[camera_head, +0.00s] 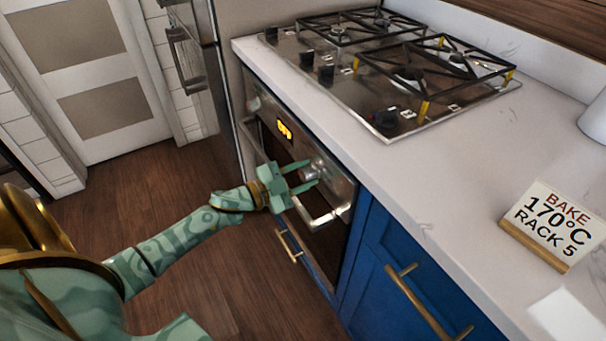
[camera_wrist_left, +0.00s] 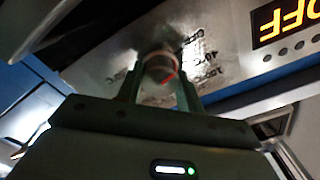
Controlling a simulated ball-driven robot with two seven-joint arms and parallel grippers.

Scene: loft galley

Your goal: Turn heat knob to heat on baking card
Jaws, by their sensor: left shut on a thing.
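The baking card (camera_head: 548,225) stands on the counter at the right and reads BAKE 170°C RACK 5. The heat knob (camera_head: 307,174) is a round silvery knob on the oven's front panel; in the left wrist view the knob (camera_wrist_left: 158,68) sits between my fingers, a small red mark on it. My left gripper (camera_head: 312,172) is shut on the knob, one finger on each side. The oven's orange display (camera_head: 285,130) reads OFF, upside down, in the left wrist view (camera_wrist_left: 285,22). My right gripper is not in view.
A gas hob (camera_head: 345,95) with black knobs is set in the white counter (camera_head: 440,180) above the oven. The oven door handle (camera_head: 318,215) is close below my gripper. Blue cabinets (camera_head: 385,255) with brass handles stand to the right. Wooden floor lies free at left.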

